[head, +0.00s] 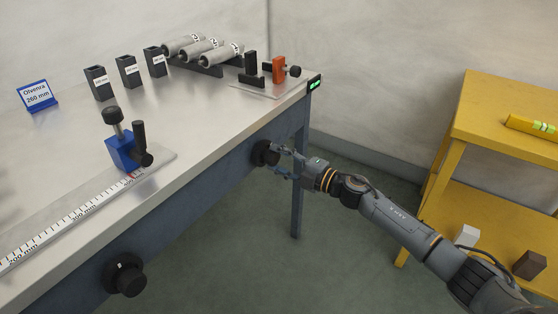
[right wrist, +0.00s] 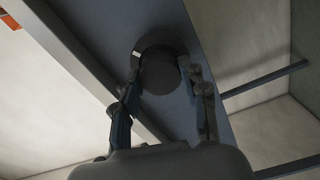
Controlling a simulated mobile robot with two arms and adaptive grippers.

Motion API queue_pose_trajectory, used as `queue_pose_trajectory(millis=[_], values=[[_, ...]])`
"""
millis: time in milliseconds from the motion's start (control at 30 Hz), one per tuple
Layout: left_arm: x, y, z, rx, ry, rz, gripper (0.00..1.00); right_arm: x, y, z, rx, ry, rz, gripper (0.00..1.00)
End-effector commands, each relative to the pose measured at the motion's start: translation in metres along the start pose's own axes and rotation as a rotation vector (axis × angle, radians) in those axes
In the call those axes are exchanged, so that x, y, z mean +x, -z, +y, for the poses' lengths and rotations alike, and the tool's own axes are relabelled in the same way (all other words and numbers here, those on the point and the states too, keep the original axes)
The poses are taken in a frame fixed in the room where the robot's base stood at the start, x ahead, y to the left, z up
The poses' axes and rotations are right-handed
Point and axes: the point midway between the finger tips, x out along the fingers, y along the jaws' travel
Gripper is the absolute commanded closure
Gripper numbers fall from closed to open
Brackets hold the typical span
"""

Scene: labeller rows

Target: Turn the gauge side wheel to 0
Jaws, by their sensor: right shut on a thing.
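The gauge side wheel (head: 262,153) is a black round knob on the blue-grey front of the bench, near its right end and below the gauge. My right gripper (head: 281,161) is at this wheel, with its fingers reaching around it. In the right wrist view the wheel (right wrist: 159,72) sits between the two fingers (right wrist: 163,88), shut on its sides. A small green display (head: 314,84) is on the bench edge near the gauge; its digits are too small to read. The gauge has an orange block (head: 279,69) and a black post. My left gripper is not in view.
A second black wheel (head: 125,275) is on the bench front at lower left. On top are a blue stop block (head: 122,150) on a ruler (head: 75,217), black holders (head: 128,70), grey cylinders (head: 202,50) and a blue sign (head: 37,95). A yellow shelf (head: 490,105) stands right.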

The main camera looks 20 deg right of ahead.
Motion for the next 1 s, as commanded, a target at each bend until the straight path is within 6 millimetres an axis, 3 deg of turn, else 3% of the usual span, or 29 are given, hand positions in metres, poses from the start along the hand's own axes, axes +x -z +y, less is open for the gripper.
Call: queue_pose_trajectory(millis=[467,1000], values=[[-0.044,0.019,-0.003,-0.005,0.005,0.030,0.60,0.000,0.000,-0.003,-0.456,0.001,0.001,0.88],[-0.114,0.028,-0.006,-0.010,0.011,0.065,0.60,0.000,0.000,-0.003,-0.890,0.002,0.003,0.88]])
